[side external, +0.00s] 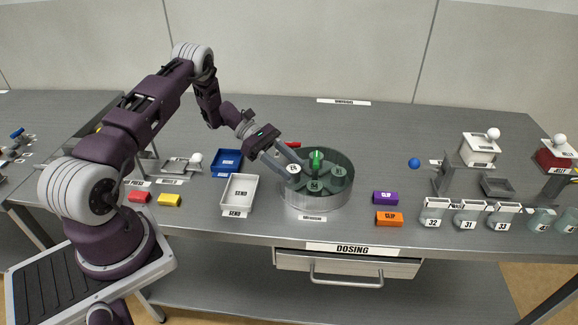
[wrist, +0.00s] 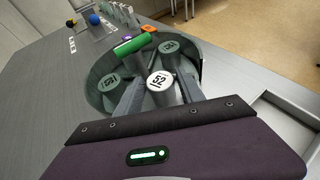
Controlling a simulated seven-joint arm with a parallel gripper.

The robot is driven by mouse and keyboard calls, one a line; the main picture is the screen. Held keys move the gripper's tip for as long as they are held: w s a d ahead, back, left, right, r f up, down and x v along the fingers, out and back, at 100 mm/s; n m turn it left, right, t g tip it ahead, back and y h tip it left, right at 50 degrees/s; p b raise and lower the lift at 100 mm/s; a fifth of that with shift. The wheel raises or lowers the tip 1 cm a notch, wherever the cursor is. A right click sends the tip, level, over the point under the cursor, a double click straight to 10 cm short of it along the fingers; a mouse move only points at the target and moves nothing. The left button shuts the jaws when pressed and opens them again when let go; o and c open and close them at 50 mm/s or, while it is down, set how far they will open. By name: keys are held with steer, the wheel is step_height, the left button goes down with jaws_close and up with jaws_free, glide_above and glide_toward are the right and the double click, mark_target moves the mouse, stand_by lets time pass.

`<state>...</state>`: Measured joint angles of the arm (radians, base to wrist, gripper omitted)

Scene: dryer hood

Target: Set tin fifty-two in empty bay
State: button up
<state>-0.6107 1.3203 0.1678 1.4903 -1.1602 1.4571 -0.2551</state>
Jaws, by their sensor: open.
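Tin fifty-two (wrist: 160,82) has a bright white lid marked 52 and stands upright in the round glass-walled vessel (side external: 318,200). It also shows at the vessel's left in the side view (side external: 293,170). My gripper (wrist: 159,92) is open, reaching down into the vessel with one finger on each side of the tin. I cannot tell whether the fingers touch it. Two other tins, left (wrist: 111,80) and far right (wrist: 168,47) in the wrist view, look green-tinted. A green handle (side external: 316,160) stands at the vessel's middle. I cannot make out an empty bay.
A white SEND tray (side external: 239,192) and a blue tray (side external: 227,162) lie left of the vessel. Purple (side external: 385,198) and orange (side external: 389,219) blocks lie right of it. Several numbered jars (side external: 467,216) stand farther right. The table behind the vessel is mostly clear.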

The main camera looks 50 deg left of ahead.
steer(key=v, duration=1.2)
steer(key=s+d+r+m+g+y, duration=0.2)
steer(key=d+r+m+y, duration=0.15)
steer(key=d+r, duration=0.45)
steer(key=s+d+r+m+g+y, duration=0.2)
steer(key=d+r+m, duration=0.4)
steer(key=r, duration=0.5)
steer(key=s+d+r+m+t+y, duration=0.1)
steer(key=s+d+r+m+y, duration=0.35)
steer(key=s+d, duration=0.35)
steer(key=s+d+m+t+y, duration=0.1)
steer(key=s+m+t+y, duration=0.2)
steer(key=s+m, duration=0.4)
steer(key=s+t, duration=0.1)
steer(key=s, duration=0.6)
steer(key=shift+d+t, duration=0.35)
steer(key=shift+t, duration=0.05)
